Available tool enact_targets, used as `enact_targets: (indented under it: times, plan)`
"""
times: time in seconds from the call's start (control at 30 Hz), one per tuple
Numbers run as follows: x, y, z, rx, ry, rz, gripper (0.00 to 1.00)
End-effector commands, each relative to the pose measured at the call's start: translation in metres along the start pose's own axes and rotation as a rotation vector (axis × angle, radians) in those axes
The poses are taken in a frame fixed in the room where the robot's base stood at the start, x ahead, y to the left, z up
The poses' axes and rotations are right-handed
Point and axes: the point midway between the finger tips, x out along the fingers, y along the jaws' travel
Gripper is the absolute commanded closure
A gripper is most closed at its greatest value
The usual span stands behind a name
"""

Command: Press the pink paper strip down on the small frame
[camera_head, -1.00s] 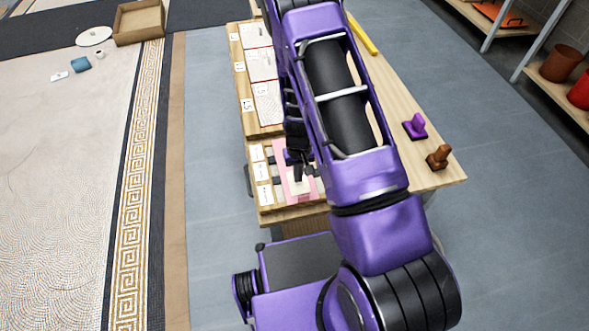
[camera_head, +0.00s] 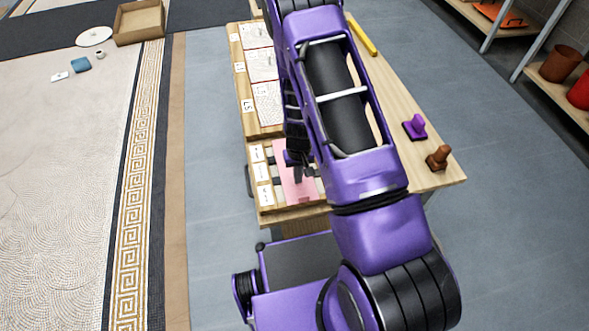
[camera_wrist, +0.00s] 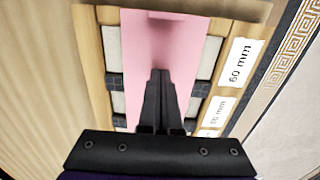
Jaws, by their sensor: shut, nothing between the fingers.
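The pink paper strip (camera_head: 297,187) lies across the small wooden frame (camera_head: 266,212) at the near end of the table. In the wrist view the strip (camera_wrist: 180,40) runs lengthwise over the middle of the frame (camera_wrist: 92,68), with pale and dark grey pieces showing on both sides. My gripper (camera_wrist: 161,74) is shut and empty, its fingertips over the middle of the strip. I cannot tell whether the tips touch the paper. In the head view my gripper (camera_head: 298,178) is partly hidden by my arm.
White labels (camera_wrist: 240,62) line one side of the frame, one reading 60 mm. Several mosaic panels (camera_head: 262,65) lie farther along the table. A purple stamp-like tool (camera_head: 415,127), a brown one (camera_head: 438,158) and a yellow bar (camera_head: 362,36) lie on the right side.

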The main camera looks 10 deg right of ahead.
Motion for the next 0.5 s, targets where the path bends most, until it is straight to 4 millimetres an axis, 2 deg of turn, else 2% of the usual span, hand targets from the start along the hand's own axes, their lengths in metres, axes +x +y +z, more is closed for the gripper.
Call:
enact_targets:
  times: [0.5]
  plan:
    - [-0.045, 0.0, 0.0, 0.001, 0.001, 0.0, 1.0]
